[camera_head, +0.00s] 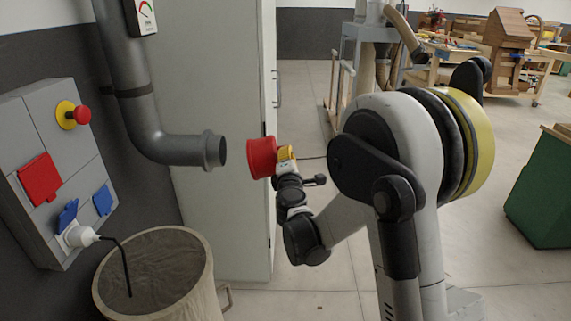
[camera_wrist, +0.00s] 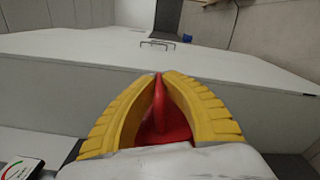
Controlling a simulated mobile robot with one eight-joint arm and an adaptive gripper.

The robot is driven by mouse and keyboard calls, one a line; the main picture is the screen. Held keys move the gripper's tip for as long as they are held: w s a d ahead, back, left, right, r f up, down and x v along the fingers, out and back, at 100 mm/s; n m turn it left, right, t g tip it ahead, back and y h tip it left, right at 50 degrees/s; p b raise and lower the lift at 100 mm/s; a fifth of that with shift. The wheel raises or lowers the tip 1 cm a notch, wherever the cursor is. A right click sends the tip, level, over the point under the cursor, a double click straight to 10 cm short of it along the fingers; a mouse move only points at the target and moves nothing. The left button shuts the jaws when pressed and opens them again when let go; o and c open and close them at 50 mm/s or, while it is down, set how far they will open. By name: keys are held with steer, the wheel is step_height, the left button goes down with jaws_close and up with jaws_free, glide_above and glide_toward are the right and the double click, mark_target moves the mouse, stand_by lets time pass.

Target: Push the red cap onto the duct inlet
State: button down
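The red cap (camera_head: 262,157) is held in the air by my gripper (camera_head: 287,155), just right of the duct inlet. The grey duct (camera_head: 150,138) comes down the wall and bends to the right, ending in a flanged inlet (camera_head: 213,150). A small gap shows between the cap and the inlet, at about the same height. In the wrist view the yellow fingers of my gripper (camera_wrist: 160,85) close around a red part of the cap (camera_wrist: 166,122). The rest of the cap and the inlet are not visible there.
A wall panel (camera_head: 45,150) with a red button, red cover and blue sockets stands at left. A round bin (camera_head: 208,285) stands below the duct. A pale cabinet (camera_head: 225,220) is behind. Open floor lies to the right.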

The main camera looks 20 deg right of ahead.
mark_target(258, 151)
steer(key=shift+w+d+m+h, duration=0.3)
steer(key=shift+w+m, duration=0.2)
steer(key=shift+m, duration=0.4)
steer(key=shift+w+a, duration=0.1)
steer(key=shift+a, duration=0.05)
steer(key=shift+w+a, duration=0.4)
steer(key=shift+a, duration=0.85)
steer(key=shift+w+a, duration=0.4)
steer(key=shift+a, duration=0.9)
steer(key=shift+w+a, duration=0.4)
steer(key=shift+a, duration=0.85)
steer(key=shift+r+m, duration=0.2)
steer(key=shift+m, duration=0.1)
steer(key=shift+r+m+p, duration=0.25)
steer(key=shift+m+p, duration=0.05)
steer(key=shift+f, duration=0.15)
steer(key=shift+f+b, duration=0.25)
steer(key=shift+b, duration=0.15)
steer(key=shift+a, duration=0.15)
steer(key=shift+w+a, duration=0.15)
steer(key=shift+a, duration=0.3)
